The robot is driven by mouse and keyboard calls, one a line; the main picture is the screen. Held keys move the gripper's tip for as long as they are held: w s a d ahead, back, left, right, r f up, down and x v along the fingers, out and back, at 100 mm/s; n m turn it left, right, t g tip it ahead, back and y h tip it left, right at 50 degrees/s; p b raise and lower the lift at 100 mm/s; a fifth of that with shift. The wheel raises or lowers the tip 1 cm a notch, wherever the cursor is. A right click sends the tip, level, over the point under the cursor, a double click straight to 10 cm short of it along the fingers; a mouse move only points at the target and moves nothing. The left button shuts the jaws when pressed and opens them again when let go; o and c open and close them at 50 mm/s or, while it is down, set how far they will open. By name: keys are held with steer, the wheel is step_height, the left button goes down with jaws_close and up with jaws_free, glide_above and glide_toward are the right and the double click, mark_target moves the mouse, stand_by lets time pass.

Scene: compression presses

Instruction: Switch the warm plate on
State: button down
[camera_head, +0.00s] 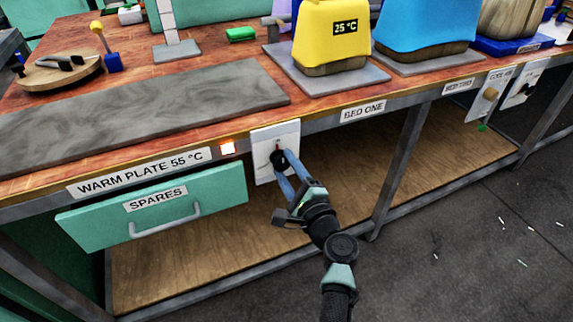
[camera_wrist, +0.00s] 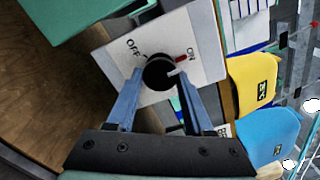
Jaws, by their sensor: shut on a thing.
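The white switch panel (camera_head: 264,143) hangs on the bench's front edge, right of the "WARM PLATE 55 °C" label (camera_head: 140,172). Its black round knob (camera_wrist: 158,72) has a red-marked pointer, and in the wrist view the pointer is turned toward the word ON. My gripper (camera_head: 281,161) is shut on the knob, with one blue finger on each side of it.
The green SPARES drawer (camera_head: 160,206) is left of and below the switch. A yellow 25 °C press (camera_head: 333,32) and a blue one (camera_head: 420,28) stand on the bench. More switch panels (camera_head: 490,94) hang at the right. A wooden shelf (camera_head: 330,205) runs below.

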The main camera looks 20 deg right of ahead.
steer(key=shift+f, duration=0.1)
stand_by(0.3)
steer(key=shift+c, duration=1.5)
jaws_free()
steer(key=shift+s, duration=0.1)
steer(key=s+p, duration=0.2)
steer(key=s, duration=1.1)
steer(key=shift+d, duration=0.25)
steer(key=shift+w, duration=0.1)
